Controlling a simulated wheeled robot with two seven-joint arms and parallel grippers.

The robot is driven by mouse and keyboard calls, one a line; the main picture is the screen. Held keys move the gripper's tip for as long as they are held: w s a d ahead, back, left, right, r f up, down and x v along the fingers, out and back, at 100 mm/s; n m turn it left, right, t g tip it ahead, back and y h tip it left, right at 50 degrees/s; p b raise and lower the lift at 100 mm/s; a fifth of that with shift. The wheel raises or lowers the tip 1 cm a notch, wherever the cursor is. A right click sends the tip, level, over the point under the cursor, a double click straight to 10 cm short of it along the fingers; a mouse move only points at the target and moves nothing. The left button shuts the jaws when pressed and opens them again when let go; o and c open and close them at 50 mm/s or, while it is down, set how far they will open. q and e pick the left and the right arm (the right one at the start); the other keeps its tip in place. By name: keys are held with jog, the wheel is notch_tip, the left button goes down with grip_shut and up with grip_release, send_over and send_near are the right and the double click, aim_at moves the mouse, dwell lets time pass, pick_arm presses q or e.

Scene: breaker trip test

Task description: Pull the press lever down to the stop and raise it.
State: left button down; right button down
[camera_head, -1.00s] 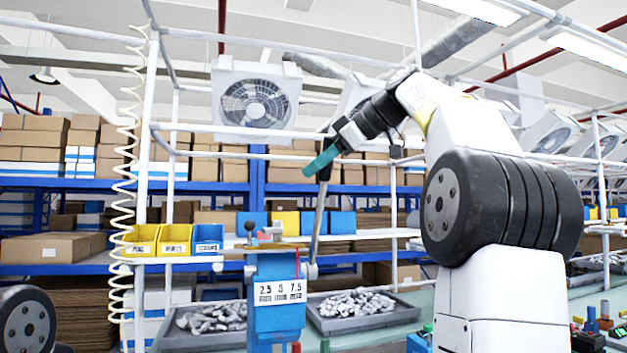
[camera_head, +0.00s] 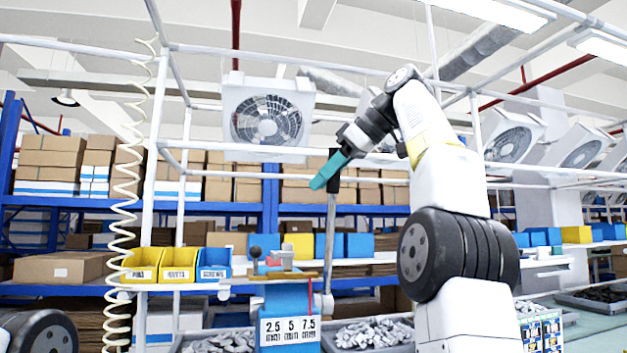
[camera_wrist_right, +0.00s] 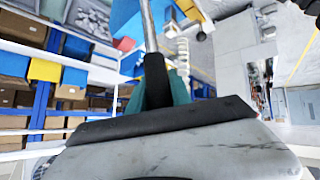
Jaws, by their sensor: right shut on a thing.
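The blue press (camera_head: 287,296) stands at lower centre in the head view, with a white plate marked 2.5, 5, 7.5 on its front. Its lever (camera_head: 330,245) is a grey rod rising almost upright from the press's right side, with a black grip at the top. My right gripper (camera_head: 331,169), with teal fingers, is shut on the lever's black grip. In the right wrist view, the grey lever rod (camera_wrist_right: 149,28) runs up from the black grip (camera_wrist_right: 157,82), beside a teal finger. My left gripper is not in view.
Yellow and blue bins (camera_head: 178,264) stand left of the press. Grey trays of metal parts (camera_head: 368,334) lie beside it. White frame posts (camera_head: 155,190) and a coiled cream hose (camera_head: 125,205) rise at left. Shelves of cardboard boxes (camera_head: 60,155) stand behind.

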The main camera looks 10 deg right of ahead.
jog(key=shift+w, duration=0.1)
dwell(0.3)
jog(key=c, duration=1.2)
grip_release()
jog(key=shift+o, duration=0.2)
